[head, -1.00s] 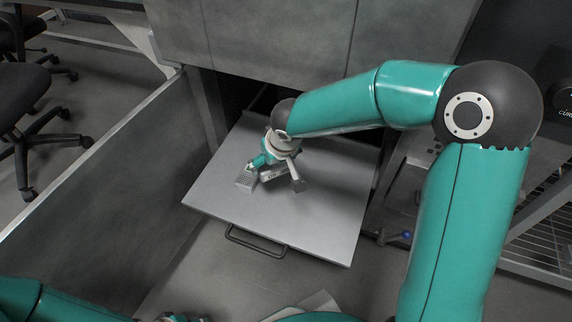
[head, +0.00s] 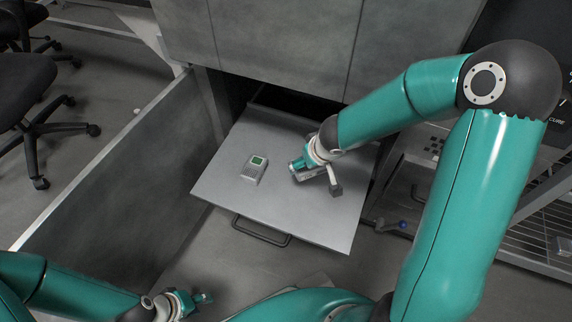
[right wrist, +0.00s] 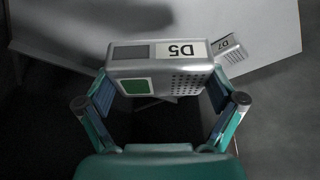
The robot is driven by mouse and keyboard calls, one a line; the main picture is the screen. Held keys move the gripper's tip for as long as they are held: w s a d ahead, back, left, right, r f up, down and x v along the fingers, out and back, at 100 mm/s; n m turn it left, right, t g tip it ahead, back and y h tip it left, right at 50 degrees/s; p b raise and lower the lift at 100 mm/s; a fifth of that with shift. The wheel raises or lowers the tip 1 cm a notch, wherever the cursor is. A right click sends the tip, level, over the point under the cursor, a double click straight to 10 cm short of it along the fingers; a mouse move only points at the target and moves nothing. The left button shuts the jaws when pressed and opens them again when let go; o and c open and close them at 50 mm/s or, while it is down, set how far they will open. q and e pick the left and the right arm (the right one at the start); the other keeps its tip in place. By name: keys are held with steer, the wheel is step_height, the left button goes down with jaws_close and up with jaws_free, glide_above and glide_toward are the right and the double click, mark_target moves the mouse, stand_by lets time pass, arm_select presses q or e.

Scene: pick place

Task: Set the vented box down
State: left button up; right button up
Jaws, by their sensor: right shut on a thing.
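A grey vented box labelled D5 (right wrist: 160,70), with a green screen and rows of holes, is between the fingers of my right gripper (right wrist: 160,98). In the head view my right gripper (head: 302,170) is over the right part of the grey panel (head: 300,218), with the box (head: 311,175) partly hidden by the hand. I cannot tell whether the box touches the panel. A second vented box, labelled D7 (right wrist: 231,50), lies on the panel to the left of it in the head view (head: 254,170). My left gripper (head: 196,300) is low at the left, empty-looking; its opening is unclear.
The panel has a dark handle (head: 261,232) at its front edge. A tall grey wall (head: 120,185) stands to the left, and a grey cabinet front (head: 280,45) rises behind. A wire rack (head: 530,230) is at the right. The panel's front middle is clear.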

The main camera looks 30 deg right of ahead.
steer(key=shift+s+d+f, duration=0.15)
steer(key=shift+s, duration=0.6)
steer(key=b, duration=0.4)
glide_above(309, 189)
steer(key=s, duration=0.1)
steer(key=f, duration=0.5)
steer(key=shift+s+f, duration=0.2)
steer(key=shift+f, duration=0.1)
steer(key=shift+f+b, duration=1.15)
steer(key=shift+f, duration=1.1)
steer(key=shift+f, duration=0.1)
steer(key=o, duration=0.8)
steer(key=shift+o, duration=0.4)
